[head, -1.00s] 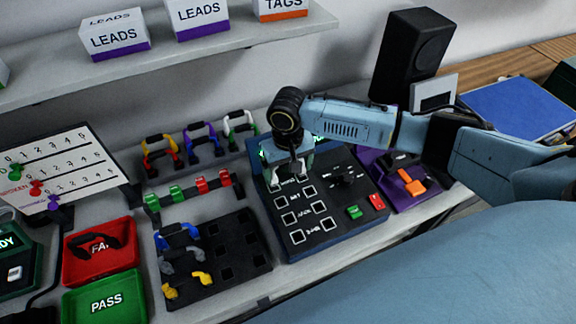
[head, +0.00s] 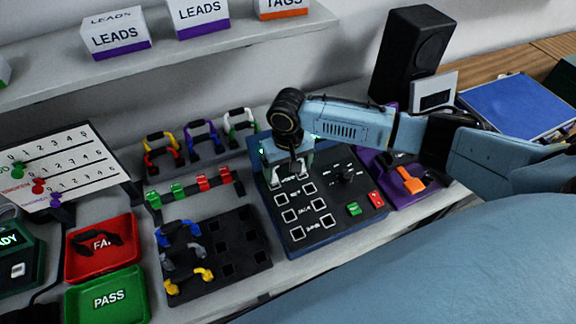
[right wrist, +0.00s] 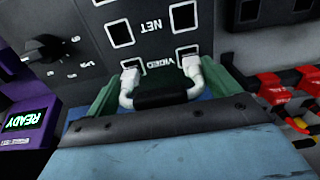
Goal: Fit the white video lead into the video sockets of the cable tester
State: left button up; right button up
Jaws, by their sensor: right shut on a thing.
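The cable tester (head: 335,225) is a dark panel with rows of square sockets; its VIDEO row is at the far end. My right gripper (head: 289,172) is shut on the black middle of the white video lead (right wrist: 127,97) and holds it over that row. In the right wrist view, the lead's two white ends point down at the two sockets by the VIDEO label (right wrist: 157,63). Dark socket openings show just past the ends. I cannot tell whether the ends are inside. My left gripper is not in view.
A black block (head: 240,225) with blue, grey and yellow leads lies left of the tester. A rack of coloured leads (head: 200,150) stands behind it. Red (head: 125,252) and green (head: 125,290) trays are at the left. A purple unit (head: 425,186) adjoins the tester's right.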

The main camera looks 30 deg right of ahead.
jog(key=shift+f+p, duration=0.15)
jog(key=shift+p, duration=0.3)
dwell(0.4)
jog(key=o, duration=0.8)
jog(key=shift+c, duration=0.2)
notch_tip(320, 180, up, 6)
jog(key=p, duration=0.6)
jog(key=shift+f+p, duration=0.1)
jog(key=shift+p, duration=0.3)
jog(key=shift+r, duration=1.15)
